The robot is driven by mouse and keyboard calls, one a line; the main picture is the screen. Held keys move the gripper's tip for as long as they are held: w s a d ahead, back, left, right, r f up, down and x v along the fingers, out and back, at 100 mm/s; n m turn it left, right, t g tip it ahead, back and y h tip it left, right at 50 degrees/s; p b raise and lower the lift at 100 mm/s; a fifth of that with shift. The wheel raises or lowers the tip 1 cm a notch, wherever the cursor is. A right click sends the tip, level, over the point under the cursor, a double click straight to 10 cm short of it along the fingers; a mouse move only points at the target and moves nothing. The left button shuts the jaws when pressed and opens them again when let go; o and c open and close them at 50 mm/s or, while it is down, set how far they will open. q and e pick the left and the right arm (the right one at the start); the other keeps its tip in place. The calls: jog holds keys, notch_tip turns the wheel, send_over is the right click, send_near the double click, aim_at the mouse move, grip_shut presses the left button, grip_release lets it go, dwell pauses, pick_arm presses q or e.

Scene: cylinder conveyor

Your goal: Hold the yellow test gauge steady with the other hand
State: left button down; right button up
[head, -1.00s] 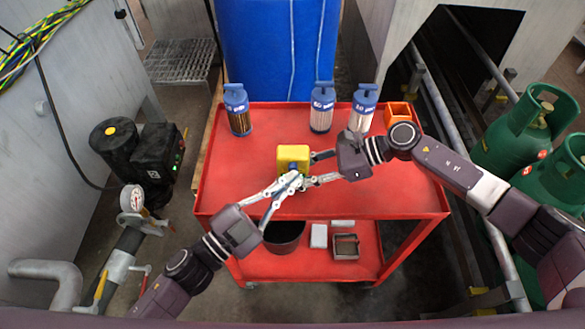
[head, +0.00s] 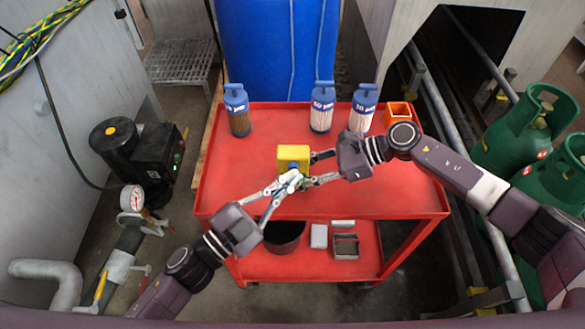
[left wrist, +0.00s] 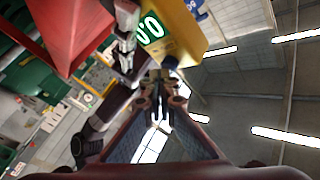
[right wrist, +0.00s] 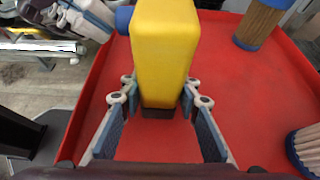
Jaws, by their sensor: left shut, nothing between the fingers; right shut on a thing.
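The yellow test gauge (head: 293,153) stands over the near middle of the red cart top. My right gripper (right wrist: 158,110) is shut on the gauge, with one finger on each side of its yellow body. A blue part (right wrist: 124,18) sticks out of the gauge's side in the right wrist view. My left gripper (head: 291,181) is shut and empty at the near side of the gauge. In the left wrist view its closed fingers (left wrist: 161,82) are close below the gauge (left wrist: 178,38), whose green display shows digits. I cannot tell whether they touch it.
The red cart (head: 240,180) carries three blue-capped filter cylinders (head: 322,108) along its back edge and an orange open box (head: 397,112) at the back right. A dark bucket and small boxes sit on the lower shelf. Green gas bottles (head: 525,125) stand at the right.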

pick_arm(q)
jog(key=shift+s, duration=0.75)
jog(key=s, duration=0.5)
dwell(0.6)
pick_arm(e)
jog(key=o, duration=1.4)
jog(key=shift+c, duration=0.2)
pick_arm(q)
jog(key=shift+a, duration=0.1)
